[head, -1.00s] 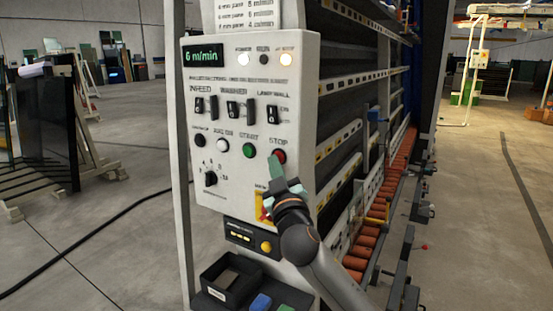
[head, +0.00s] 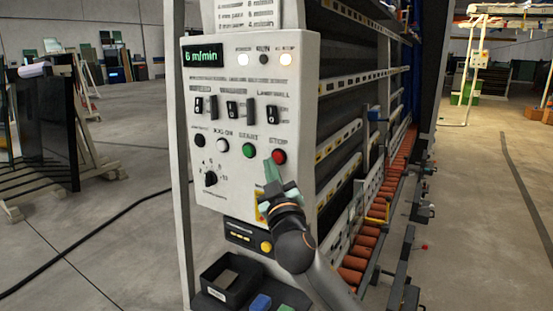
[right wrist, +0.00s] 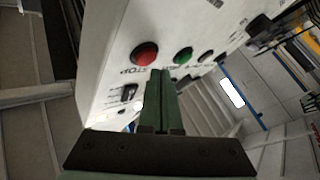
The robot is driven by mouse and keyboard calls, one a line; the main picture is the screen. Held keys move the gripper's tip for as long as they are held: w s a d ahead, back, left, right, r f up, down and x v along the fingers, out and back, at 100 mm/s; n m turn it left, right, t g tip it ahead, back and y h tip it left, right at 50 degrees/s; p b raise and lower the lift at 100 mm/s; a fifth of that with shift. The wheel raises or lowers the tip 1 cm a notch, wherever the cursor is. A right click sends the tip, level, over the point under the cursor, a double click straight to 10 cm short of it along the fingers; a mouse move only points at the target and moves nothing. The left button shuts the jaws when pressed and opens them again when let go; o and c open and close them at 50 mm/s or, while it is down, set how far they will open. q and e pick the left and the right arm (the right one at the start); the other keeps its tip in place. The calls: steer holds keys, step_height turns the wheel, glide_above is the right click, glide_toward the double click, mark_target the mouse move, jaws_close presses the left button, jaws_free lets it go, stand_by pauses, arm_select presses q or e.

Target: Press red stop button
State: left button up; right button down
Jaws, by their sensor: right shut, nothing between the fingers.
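The red stop button (head: 279,157) sits at the right of the lower button row on the white control panel (head: 225,180), under the label STOP. It also shows in the right wrist view (right wrist: 145,54), left of the fingertips. My right gripper (head: 270,164) is shut and empty, its green fingers pointing up just below and left of the red button in the head view. In the right wrist view the shut fingertips (right wrist: 157,74) lie beside the button and appear apart from it. My left gripper is not in view.
The green start button (head: 249,150) is left of the stop button, with a white button (head: 222,145) and black knob further left. A black tray (head: 230,280) and blue and green blocks sit below. Roller racks run along the right side.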

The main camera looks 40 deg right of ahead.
steer(key=shift+s+a, duration=0.3)
steer(key=shift+a, duration=0.45)
steer(key=shift+s+a, duration=0.35)
steer(key=shift+a, duration=0.45)
steer(key=shift+s+a, duration=0.3)
steer(key=shift+a, duration=0.45)
steer(key=s+a+f+n+g+y, duration=0.2)
steer(key=a+f+y, duration=0.2)
steer(key=f, duration=1)
steer(key=s+a+f+n+g+y, duration=0.1)
steer(key=a+f+g+y, duration=0.2)
steer(key=f, duration=1.1)
steer(key=s+a+f+g+y, duration=0.2)
steer(key=s+a+f, duration=0.2)
steer(key=s+f, duration=0.7)
steer(key=s+a+f+m+g+y, duration=0.1)
steer(key=s+a+f, duration=0.4)
steer(key=s+f, duration=0.6)
steer(key=shift+s+m+g+y, duration=0.3)
steer(key=shift+g+y, duration=0.3)
steer(key=shift+g, duration=0.6)
